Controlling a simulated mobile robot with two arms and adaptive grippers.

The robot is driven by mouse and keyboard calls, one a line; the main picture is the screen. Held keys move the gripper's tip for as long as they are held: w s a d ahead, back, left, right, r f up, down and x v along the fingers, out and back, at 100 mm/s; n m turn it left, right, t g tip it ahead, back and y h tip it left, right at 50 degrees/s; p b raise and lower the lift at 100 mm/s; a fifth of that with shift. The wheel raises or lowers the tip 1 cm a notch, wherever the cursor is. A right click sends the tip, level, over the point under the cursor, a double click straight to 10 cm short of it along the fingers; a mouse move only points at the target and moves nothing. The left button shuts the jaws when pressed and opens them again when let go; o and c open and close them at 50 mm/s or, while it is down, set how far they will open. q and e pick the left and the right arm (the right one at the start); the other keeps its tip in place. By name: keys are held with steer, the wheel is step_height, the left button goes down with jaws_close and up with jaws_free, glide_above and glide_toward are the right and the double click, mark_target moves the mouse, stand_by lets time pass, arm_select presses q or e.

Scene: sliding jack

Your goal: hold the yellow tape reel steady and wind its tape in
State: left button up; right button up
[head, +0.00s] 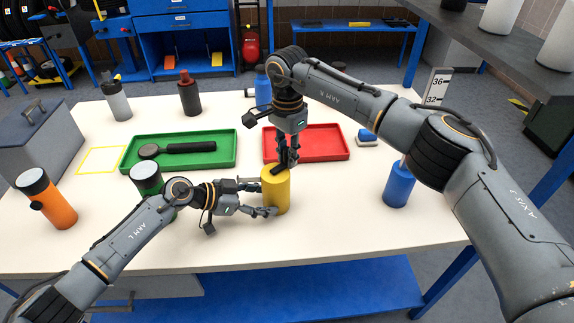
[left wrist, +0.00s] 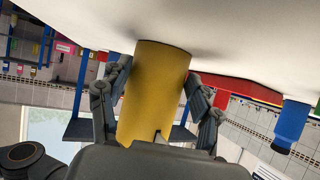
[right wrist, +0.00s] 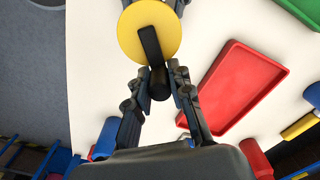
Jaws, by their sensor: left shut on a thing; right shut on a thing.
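The yellow tape reel (head: 276,192) stands upright on the white table as a short cylinder. A dark crank (right wrist: 150,47) lies across its top and ends in a black knob (right wrist: 158,83). My left gripper (head: 262,198) comes in from the left and is shut around the reel's sides; the left wrist view shows the yellow body (left wrist: 155,90) between its fingers. My right gripper (head: 286,162) reaches down from above and is shut on the crank's knob. In the right wrist view the fingers stand on both sides of the knob. No loose tape is visible.
A green tray (head: 222,157) with a dark tool stands behind left, a red tray (head: 328,143) behind right. A green-and-black bottle (head: 147,179) is close to my left arm. An orange bottle (head: 55,207) and a blue one (head: 398,187) stand farther out. The front table edge is clear.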

steer(key=n, duration=0.2)
steer(key=w+a+n, duration=0.1)
steer(key=n, duration=0.1)
steer(key=shift+a, duration=0.1)
stand_by(0.3)
steer(key=n, duration=0.2)
steer(key=a+n, duration=0.1)
steer(key=n, duration=0.1)
steer(key=shift+w+a, duration=0.15)
steer(key=shift+w, duration=0.05)
